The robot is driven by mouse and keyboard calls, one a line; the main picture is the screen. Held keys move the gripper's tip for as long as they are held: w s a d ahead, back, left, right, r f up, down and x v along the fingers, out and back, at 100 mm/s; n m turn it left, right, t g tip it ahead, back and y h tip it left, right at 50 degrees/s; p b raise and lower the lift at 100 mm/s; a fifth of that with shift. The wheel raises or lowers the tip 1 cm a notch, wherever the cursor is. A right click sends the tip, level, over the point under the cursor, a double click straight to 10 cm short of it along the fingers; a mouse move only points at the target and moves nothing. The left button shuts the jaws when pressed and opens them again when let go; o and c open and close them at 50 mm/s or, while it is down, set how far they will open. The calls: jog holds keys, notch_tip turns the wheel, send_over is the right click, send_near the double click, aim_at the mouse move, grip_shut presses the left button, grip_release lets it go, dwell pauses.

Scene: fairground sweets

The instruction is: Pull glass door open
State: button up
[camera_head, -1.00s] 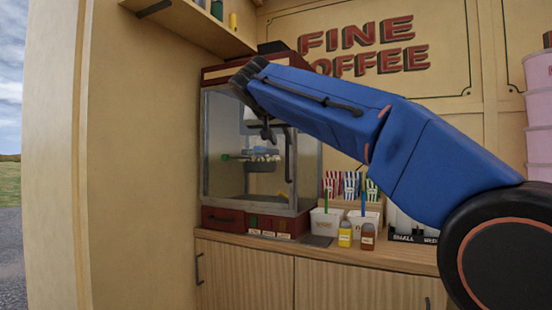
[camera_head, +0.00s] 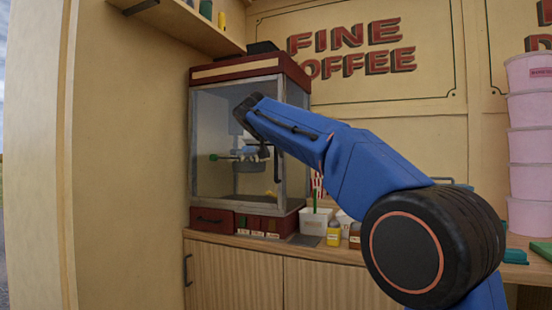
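The popcorn machine (camera_head: 235,68) stands on the counter at centre left, with a red top and red base. Its glass door (camera_head: 222,190) is the front pane in a grey metal frame; it looks closed, flush with the frame. A dark upright bar, apparently the door handle (camera_head: 277,165), shows near the pane's right edge. My dark wrist and blue arm hide part of the glass.
White tubs (camera_head: 315,222) and small bottles (camera_head: 333,235) stand on the counter (camera_head: 345,254) right of the machine. A shelf (camera_head: 185,22) hangs above left. Stacked pink tubs (camera_head: 529,140) stand at far right. The left wall is close beside the machine.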

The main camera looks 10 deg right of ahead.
aim_at(276, 156)
jog(key=shift+x, duration=2.15)
grip_shut()
